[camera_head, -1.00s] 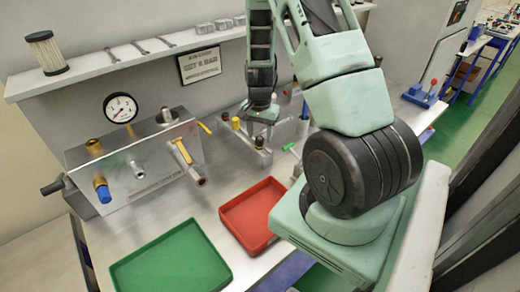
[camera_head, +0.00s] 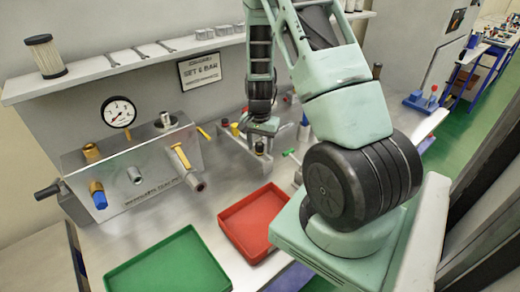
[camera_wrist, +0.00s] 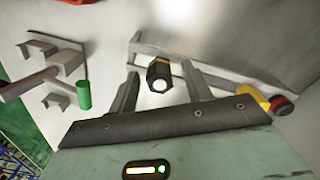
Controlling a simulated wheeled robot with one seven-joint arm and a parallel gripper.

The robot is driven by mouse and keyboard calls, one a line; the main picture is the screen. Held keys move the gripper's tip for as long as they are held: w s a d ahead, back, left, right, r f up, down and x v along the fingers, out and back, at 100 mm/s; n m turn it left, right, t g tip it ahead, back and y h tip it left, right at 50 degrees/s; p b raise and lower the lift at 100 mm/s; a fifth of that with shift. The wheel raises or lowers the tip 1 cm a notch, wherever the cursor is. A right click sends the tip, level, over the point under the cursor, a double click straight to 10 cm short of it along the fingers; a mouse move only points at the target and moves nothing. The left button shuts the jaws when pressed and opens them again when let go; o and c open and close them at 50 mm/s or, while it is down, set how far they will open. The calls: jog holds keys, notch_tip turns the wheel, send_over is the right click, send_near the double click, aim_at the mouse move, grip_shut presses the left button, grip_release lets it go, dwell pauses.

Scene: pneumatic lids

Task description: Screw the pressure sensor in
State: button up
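A dark hexagonal part with a pale round end (camera_wrist: 159,76), possibly the pressure sensor, stands at a grey rack (camera_wrist: 225,76). In the head view, the dark part (camera_head: 259,147) shows just under my gripper (camera_head: 262,130). In the wrist view, my gripper (camera_wrist: 160,88) is open, with one finger on each side of the part. A clear gap shows on both sides, so no grip is visible. The metal manifold block (camera_head: 140,168) is at the left, with a dial gauge (camera_head: 118,111), a blue-tipped brass fitting (camera_head: 98,195) and several ports.
A red tray (camera_head: 225,217) and a green tray (camera_head: 112,278) lie in front. A red-and-yellow part (camera_wrist: 280,105) is on the rack, right of my gripper in the wrist view. A green-ended T-handle (camera_wrist: 83,95) lies left. A shelf (camera_head: 110,66) runs above.

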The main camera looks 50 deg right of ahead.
aim_at(260, 144)
jog(key=c, duration=1)
jog(key=shift+o, duration=0.2)
jog(key=shift+r, duration=0.15)
jog(key=shift+r+p, duration=1.85)
jog(key=shift+r, duration=0.3)
jog(key=shift+r, duration=0.1)
